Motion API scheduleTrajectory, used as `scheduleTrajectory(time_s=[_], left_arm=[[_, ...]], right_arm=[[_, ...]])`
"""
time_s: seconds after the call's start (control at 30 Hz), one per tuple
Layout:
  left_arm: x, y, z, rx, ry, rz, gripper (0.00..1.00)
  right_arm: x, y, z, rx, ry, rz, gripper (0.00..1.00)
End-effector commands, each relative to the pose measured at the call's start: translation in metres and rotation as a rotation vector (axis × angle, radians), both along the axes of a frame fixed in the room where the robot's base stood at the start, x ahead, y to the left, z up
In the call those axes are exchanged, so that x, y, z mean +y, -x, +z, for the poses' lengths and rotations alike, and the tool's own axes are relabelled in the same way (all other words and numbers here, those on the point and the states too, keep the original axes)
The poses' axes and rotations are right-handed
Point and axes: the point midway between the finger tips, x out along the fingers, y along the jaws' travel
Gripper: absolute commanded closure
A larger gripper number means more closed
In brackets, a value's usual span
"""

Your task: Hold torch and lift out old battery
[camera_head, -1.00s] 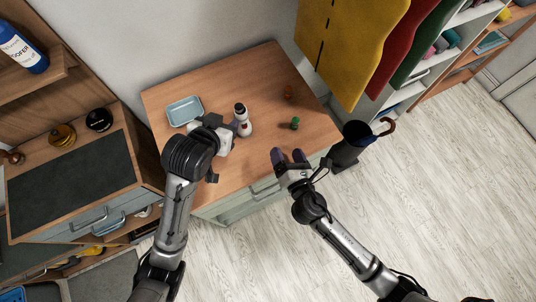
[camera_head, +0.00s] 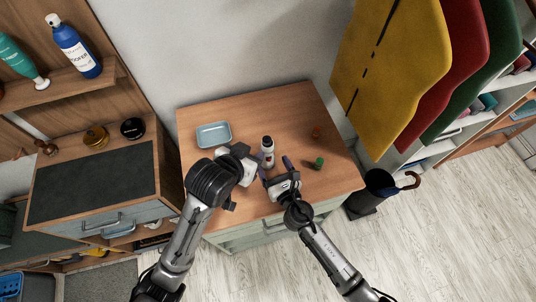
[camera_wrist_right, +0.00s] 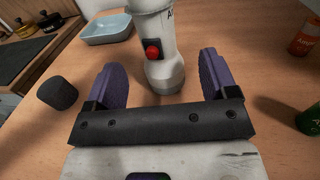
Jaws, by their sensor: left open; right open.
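The white torch (camera_head: 267,152) stands upright on the wooden cabinet top, with a dark upper end. In the right wrist view the torch (camera_wrist_right: 153,45) shows a red button and a wide base; its top is cut off. My right gripper (camera_head: 275,167) is open, its purple fingers (camera_wrist_right: 160,80) spread on either side of the torch's base, close in front of it. My left gripper (camera_head: 250,157) is open just left of the torch; its fingers are partly hidden. A green battery-like cylinder (camera_head: 319,163) and an orange one (camera_head: 316,132) stand to the right. No battery inside the torch is visible.
A light blue tray (camera_head: 213,145) lies at the back left of the cabinet top. A small dark block (camera_wrist_right: 57,92) shows left of the torch in the right wrist view; I cannot tell what it is. Hanging coats (camera_head: 390,60) and an umbrella stand (camera_head: 372,190) are to the right.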

Motion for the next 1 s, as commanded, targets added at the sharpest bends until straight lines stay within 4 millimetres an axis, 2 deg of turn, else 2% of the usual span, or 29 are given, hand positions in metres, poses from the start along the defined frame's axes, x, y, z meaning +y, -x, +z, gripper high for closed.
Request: scheduleTrajectory(time_s=[0.1,0.3,0.5,0.83,1.0], left_arm=[[0.000,0.000,0.000,0.000,0.000,0.000,0.57],[0.000,0.000,0.000,0.000,0.000,0.000,0.57],[0.000,0.000,0.000,0.000,0.000,0.000,0.57],[0.000,0.000,0.000,0.000,0.000,0.000,0.57],[0.000,0.000,0.000,0.000,0.000,0.000,0.57]], right_arm=[[0.008,-0.017,0.001,0.000,-0.003,-0.002,0.21],[0.015,-0.035,0.000,0.000,-0.002,-0.002,0.21],[0.019,-0.043,0.000,0.002,-0.001,-0.001,0.21],[0.020,-0.044,0.000,0.001,-0.002,-0.001,0.21],[0.019,-0.044,0.000,0.002,-0.001,-0.001,0.36]])
